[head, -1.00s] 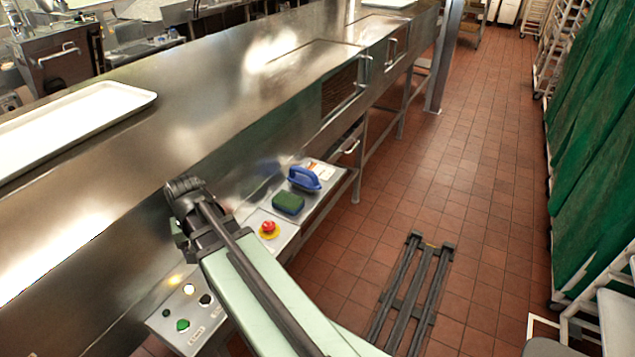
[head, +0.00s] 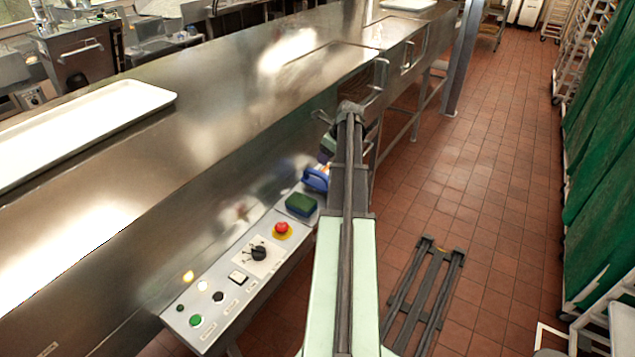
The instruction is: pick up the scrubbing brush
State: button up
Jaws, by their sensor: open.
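The scrubbing brush (head: 315,179) has a blue looped handle and sits on the steel ledge along the side of the long counter. My arm covers its right part. A dark green sponge (head: 300,204) lies just in front of it. My arm reaches up the middle of the view, with its far joint above and beyond the brush. A small greenish part shows left of the arm just above the brush; I cannot tell clearly what it is.
A control panel (head: 228,283) with a red stop button (head: 281,228) and other knobs lies nearer on the ledge. The steel counter (head: 235,110) rises behind, with a white tray (head: 95,125) on it. The tiled floor (head: 480,180) is open at right, before green curtains (head: 602,170).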

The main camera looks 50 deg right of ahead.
aim_at(318, 172)
jog(key=b+x, duration=0.4)
jog(key=x, duration=0.1)
jog(key=shift+s+f+b, duration=0.2)
jog(key=shift+f+b, duration=0.05)
jog(key=shift+b, duration=0.15)
jog(key=shift+w+f+b, duration=0.25)
jog(key=shift+f+b, duration=0.05)
jog(key=shift+r, duration=0.15)
jog(key=b+x, duration=0.4)
jog(key=x, duration=0.1)
jog(key=shift+a+f+b, duration=0.1)
jog(key=shift+f+b, duration=0.1)
jog(key=shift+b, duration=0.15)
jog(key=shift+r, duration=0.2)
jog(key=c, duration=1.1)
jog(key=shift+o, duration=0.2)
jog(key=shift+r+p, duration=0.15)
jog(key=shift+p, duration=0.2)
notch_tip(318, 172, up, 28)
jog(key=p, duration=2.7)
jog(key=shift+p, duration=0.35)
